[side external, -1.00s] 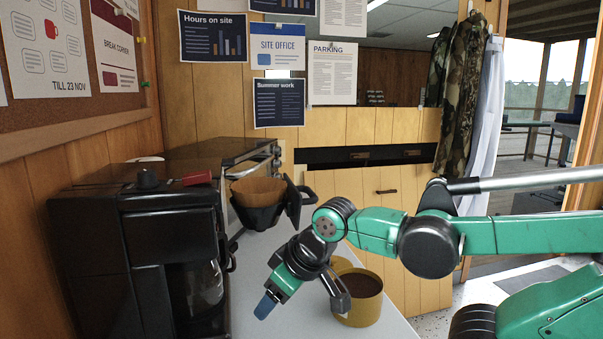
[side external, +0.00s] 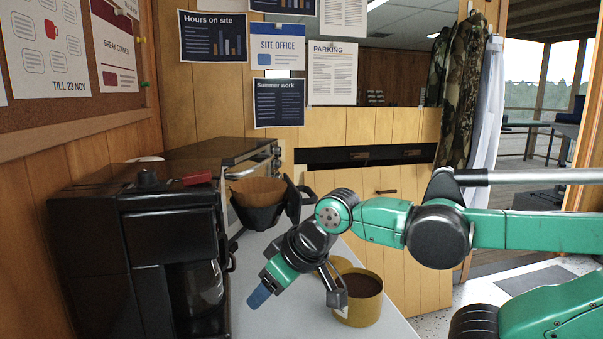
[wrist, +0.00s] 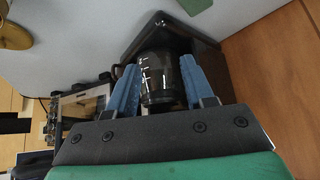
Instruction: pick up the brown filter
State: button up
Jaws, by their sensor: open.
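The brown filter (side external: 258,189) sits in a black cone-shaped basket (side external: 262,214) with a handle, beside the coffee machine in the side external view. I cannot make the filter out in the wrist view. My gripper (side external: 258,296) is nearer the camera than the basket and lower in the picture, tilted down to the left. In the wrist view its blue fingers (wrist: 158,65) are spread apart with nothing held between them. The glass carafe (wrist: 160,82) shows beyond the gap.
The black coffee machine (side external: 125,260) stands on the left with its carafe (side external: 197,287). A mustard-yellow container (side external: 358,313) with dark brown contents stands right of my gripper, with another yellow thing behind it. Pale counter (side external: 285,325) is clear between.

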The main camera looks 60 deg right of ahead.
notch_tip(320, 180, up, 16)
jog(key=w+d+f+n+y, duration=0.2)
jog(key=w+d+n+y, duration=0.1)
jog(key=d+n+y, duration=0.15)
jog(key=n+t+y, duration=0.2)
jog(key=n+t, duration=0.3)
send_near(247, 197)
jog(key=w+f, duration=0.1)
jog(key=w, duration=0.1)
jog(key=shift+a+x, duration=0.25)
jog(key=shift+x, duration=2.65)
jog(key=shift+s, duration=0.1)
grip_shut()
